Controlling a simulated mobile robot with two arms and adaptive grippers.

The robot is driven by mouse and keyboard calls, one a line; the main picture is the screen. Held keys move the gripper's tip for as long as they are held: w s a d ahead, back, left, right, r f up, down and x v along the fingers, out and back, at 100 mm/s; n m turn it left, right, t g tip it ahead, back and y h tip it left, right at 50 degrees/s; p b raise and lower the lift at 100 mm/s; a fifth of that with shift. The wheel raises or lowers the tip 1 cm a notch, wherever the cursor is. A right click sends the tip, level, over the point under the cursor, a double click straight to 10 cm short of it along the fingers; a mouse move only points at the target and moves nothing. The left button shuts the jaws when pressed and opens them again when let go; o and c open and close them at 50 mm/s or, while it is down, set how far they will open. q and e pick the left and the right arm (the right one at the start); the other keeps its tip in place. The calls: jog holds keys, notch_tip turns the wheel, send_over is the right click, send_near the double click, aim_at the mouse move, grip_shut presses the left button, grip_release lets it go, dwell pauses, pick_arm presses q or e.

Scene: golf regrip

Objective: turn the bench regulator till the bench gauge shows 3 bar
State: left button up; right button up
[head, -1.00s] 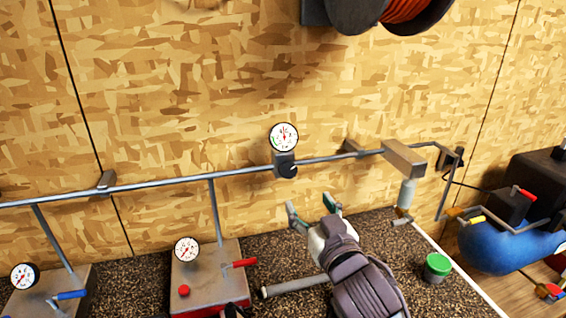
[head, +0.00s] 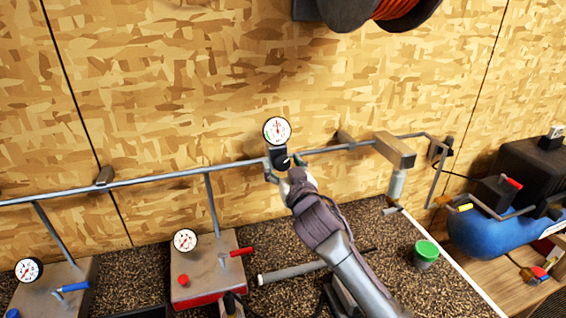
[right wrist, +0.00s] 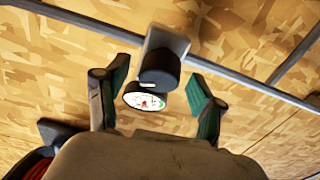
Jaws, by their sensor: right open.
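The bench gauge (head: 277,130) is a round white dial on the wall pipe. Its needle points roughly upward, but the figures are too small to read. The bench regulator (head: 282,155) sits just below it, with a dark round knob that also shows in the right wrist view (right wrist: 160,68). My right gripper (head: 285,164) is open at the regulator, its fingers on either side of the knob. In the right wrist view, gaps show between the knob and both green-lined fingers. The gauge is partly behind the knob there.
The pipe (head: 150,182) runs along the wooden wall. A red-based box (head: 208,275) with a gauge and red lever stands on the speckled bench. A green-lidded pot (head: 426,252) is at right, near a blue compressor tank (head: 490,235). A hose reel (head: 365,12) hangs above.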

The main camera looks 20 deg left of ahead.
jog(key=shift+w, duration=0.15)
pick_arm(q)
jog(key=shift+s, duration=0.2)
pick_arm(e)
jog(key=c, duration=1.1)
jog(key=shift+r+n+p, duration=0.15)
jog(key=shift+n+p, duration=0.15)
jog(key=shift+c, duration=0.2)
jog(key=n+p, duration=0.1)
jog(key=n, duration=0.1)
jog(key=n+g+y+p, duration=0.1)
jog(key=p, duration=0.1)
jog(key=shift+r+n+g+y, duration=0.1)
jog(key=shift+n+g+y, duration=0.2)
jog(key=shift+n, duration=0.1)
jog(key=shift+f+n+g+p, duration=0.3)
jog(key=shift+n+p, duration=0.15)
jog(key=shift+n, duration=0.25)
pick_arm(q)
notch_tip(320, 180, up, 4)
jog(key=shift+s+r, duration=0.15)
jog(key=shift+r, duration=0.05)
pick_arm(e)
jog(key=shift+y, duration=0.3)
